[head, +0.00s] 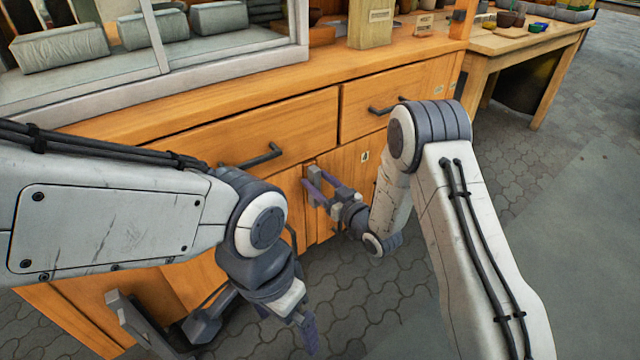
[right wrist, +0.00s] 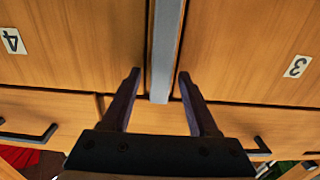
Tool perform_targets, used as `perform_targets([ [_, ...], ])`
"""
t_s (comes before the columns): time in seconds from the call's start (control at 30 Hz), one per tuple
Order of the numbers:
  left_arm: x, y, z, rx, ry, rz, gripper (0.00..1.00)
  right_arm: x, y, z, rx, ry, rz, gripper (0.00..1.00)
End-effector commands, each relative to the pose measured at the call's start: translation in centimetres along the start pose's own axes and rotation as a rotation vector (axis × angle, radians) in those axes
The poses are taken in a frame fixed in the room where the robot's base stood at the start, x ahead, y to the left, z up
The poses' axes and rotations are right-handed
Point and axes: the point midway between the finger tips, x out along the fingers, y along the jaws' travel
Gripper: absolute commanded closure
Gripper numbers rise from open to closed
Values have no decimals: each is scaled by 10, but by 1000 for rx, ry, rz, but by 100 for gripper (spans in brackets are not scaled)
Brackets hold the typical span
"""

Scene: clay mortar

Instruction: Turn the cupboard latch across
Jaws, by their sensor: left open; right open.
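The cupboard (head: 90,130) is orange wood with drawers above and doors below. In the right wrist view a grey upright bar, which looks like the latch (right wrist: 165,50), lies over the seam between two doors. My right gripper (right wrist: 159,74) is open, with one dark finger on each side of the bar's lower end. I cannot tell whether either finger touches it. In the head view this gripper (head: 309,178) is close to the cupboard front, and its fingers partly hide the latch area. My left gripper (head: 306,328) hangs low near the front, pointing down, its jaws mostly hidden.
Black drawer handles (head: 262,157) (head: 388,107) stick out above my right gripper. A window with grey blocks (head: 60,47) stands on the counter. A second wooden table (head: 520,38) is at the back right. Paved floor (head: 560,200) is clear at right.

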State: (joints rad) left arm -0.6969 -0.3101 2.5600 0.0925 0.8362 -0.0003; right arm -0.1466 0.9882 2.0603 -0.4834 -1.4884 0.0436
Motion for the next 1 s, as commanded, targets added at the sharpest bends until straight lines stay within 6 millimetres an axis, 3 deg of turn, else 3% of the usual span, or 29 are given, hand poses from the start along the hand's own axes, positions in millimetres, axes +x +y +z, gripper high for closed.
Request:
perform_targets([
  [0.17, 0, 0, 0, 0, 0, 0, 0, 0, 0, 0, 0, 0, 0, 40],
  [0.27, 0, 0, 0, 0, 0, 0, 0, 0, 0, 0, 0, 0, 0, 71],
  [0.33, 0, 0, 0, 0, 0, 0, 0, 0, 0, 0, 0, 0, 0, 97],
  [0.37, 0, 0, 0, 0, 0, 0, 0, 0, 0, 0, 0, 0, 0, 100],
  [0.73, -3, 0, 0, 0, 0, 0, 0, -1, 3, 0, 42, -1, 4, 100],
  [1.0, -12, 1, -1, 0, 0, 0, 0, -1, 9, 0, 209, -2, 4, 100],
])
